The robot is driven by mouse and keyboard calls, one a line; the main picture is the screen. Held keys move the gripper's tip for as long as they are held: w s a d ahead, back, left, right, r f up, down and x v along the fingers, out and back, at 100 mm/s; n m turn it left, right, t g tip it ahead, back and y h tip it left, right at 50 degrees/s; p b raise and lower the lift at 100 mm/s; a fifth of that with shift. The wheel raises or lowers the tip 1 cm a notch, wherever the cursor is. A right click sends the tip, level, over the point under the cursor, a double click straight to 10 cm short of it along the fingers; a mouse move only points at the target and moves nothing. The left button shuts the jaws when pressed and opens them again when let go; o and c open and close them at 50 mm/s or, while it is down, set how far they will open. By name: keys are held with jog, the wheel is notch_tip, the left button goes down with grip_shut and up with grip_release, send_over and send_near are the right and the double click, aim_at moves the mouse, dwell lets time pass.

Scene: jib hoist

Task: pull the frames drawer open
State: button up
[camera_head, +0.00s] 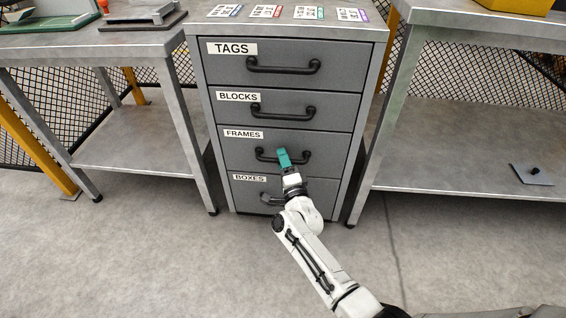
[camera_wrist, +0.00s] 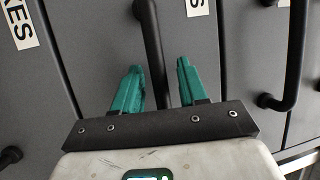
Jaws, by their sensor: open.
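The frames drawer (camera_head: 240,150) is the third one down in a grey cabinet, with a white FRAMES label (camera_head: 243,134). Its front looks flush with the other drawers. Its black bar handle (camera_head: 265,157) is partly hidden by my gripper (camera_head: 283,158) in the head view. In the wrist view the handle (camera_wrist: 153,45) runs between the two teal fingers of my gripper (camera_wrist: 158,72). The fingers are open, one on each side of the bar, with a visible gap to it. I cannot tell how deep the fingers reach past the bar.
The blocks drawer handle (camera_wrist: 295,60) is at the right in the wrist view; the boxes drawer (camera_head: 240,192) is below. The tags drawer (camera_head: 290,66) is at the top. Metal tables stand left (camera_head: 100,45) and right (camera_head: 470,180). The floor (camera_head: 130,260) before the cabinet is clear.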

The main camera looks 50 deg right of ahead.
jog(key=shift+c, duration=0.3)
grip_shut()
dwell(0.4)
